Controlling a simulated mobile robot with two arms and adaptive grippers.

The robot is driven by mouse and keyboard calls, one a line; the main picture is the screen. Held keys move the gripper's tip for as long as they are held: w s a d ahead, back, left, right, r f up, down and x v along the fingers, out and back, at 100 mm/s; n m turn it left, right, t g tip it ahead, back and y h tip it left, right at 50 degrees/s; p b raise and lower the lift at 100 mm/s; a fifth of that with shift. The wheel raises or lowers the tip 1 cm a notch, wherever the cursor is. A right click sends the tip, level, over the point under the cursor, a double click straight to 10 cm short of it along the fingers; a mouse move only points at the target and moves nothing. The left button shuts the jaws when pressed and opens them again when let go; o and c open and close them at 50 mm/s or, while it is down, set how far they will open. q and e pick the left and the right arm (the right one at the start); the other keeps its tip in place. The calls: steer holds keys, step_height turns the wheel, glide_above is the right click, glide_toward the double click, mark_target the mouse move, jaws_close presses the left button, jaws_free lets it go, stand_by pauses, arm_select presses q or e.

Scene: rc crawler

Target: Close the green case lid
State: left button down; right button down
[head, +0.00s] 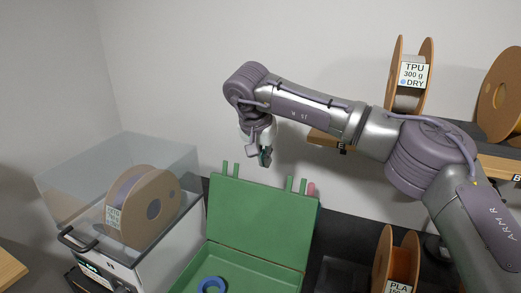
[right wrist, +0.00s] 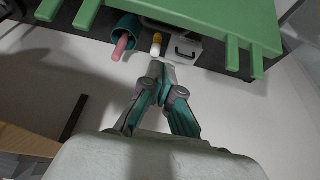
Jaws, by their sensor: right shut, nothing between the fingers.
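The green case (head: 233,267) is open, with its lid (head: 262,215) raised upright at the back and tabs sticking up from its top edge. A blue ring (head: 211,284) lies in the case. My right gripper (head: 264,158) is shut and empty, pointing down above the lid's top edge and apart from it. In the right wrist view its fingertips (right wrist: 158,70) are together, and the green lid (right wrist: 200,12) with its tabs crosses the top. My left gripper is not in view.
A clear-lidded dryer box (head: 120,190) holding a spool stands left of the case. Spools, including a TPU one (head: 409,85), sit on the shelf at right; a PLA spool (head: 397,262) stands below. A teal cup (right wrist: 126,28) with a pink item is near the lid.

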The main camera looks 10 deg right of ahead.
mark_target(261, 211)
steer(key=f+p, duration=0.1)
steer(key=f, duration=0.1)
steer(key=s+f+p, duration=0.1)
steer(key=a+f+p, duration=0.1)
steer(key=f, duration=0.1)
steer(key=shift+s+f+p, duration=0.25)
steer(key=shift+f+p, duration=0.1)
steer(key=shift+p, duration=0.05)
steer(key=shift+s+a+r+b, duration=0.1)
steer(key=shift+s+a+b, duration=0.1)
steer(key=shift+b, duration=0.1)
stand_by(0.5)
